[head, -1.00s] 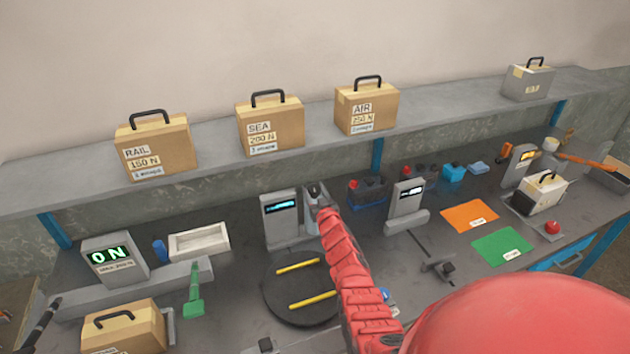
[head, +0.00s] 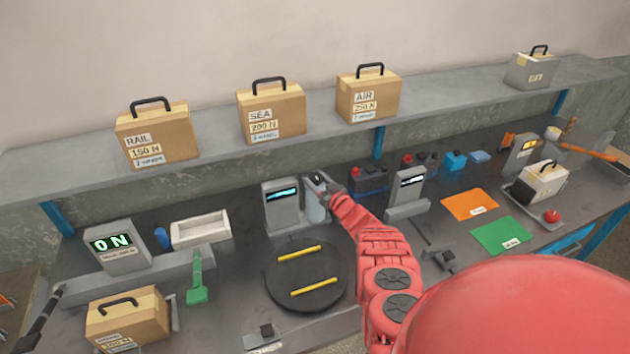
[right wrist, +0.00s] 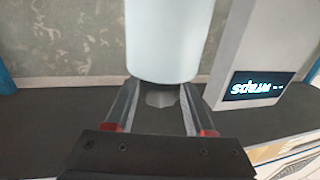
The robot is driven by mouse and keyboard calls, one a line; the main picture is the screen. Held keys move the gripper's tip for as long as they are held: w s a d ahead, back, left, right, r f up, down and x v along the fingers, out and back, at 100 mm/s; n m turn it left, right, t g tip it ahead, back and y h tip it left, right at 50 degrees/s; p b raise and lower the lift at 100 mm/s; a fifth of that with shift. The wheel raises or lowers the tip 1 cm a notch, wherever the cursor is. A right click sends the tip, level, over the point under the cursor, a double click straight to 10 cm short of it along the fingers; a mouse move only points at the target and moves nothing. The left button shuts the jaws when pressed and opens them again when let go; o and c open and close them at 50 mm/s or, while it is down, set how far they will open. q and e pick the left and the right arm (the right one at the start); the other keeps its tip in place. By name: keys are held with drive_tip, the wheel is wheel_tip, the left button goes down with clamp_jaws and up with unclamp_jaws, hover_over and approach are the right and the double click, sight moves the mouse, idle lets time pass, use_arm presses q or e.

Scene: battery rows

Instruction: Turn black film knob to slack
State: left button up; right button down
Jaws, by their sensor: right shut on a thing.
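The pale film roll (head: 316,208) stands upright beside the grey wrap display post (head: 282,207). It also shows large in the right wrist view (right wrist: 168,40), which looks upside down. My right gripper (head: 318,180) is at the top end of the roll. In the right wrist view its two fingers (right wrist: 160,108) lie on either side of the film knob (right wrist: 160,97) and are shut on it. The knob looks dark grey there, and its setting cannot be read. My left gripper is not in view.
A round black turntable (head: 306,276) with two yellow strips lies in front of the roll. A second grey display post (head: 408,193) and a dark blue device (head: 369,184) stand to the right. A handled carton (head: 127,318) sits at front left. Cartons stand on the shelf (head: 215,135) above.

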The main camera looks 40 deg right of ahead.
drive_tip(key=shift+f, duration=0.1)
idle(0.3)
drive_tip(key=shift+c, duration=1.3)
unclamp_jaws()
drive_tip(key=shift+s, duration=0.1)
drive_tip(key=shift+s+r+p, duration=0.2)
drive_tip(key=shift+s+p, duration=0.2)
drive_tip(key=s+p, duration=0.3)
drive_tip(key=s, duration=1.3)
drive_tip(key=shift+s+a, duration=0.2)
drive_tip(key=shift+s, duration=0.05)
drive_tip(key=shift+f, duration=0.15)
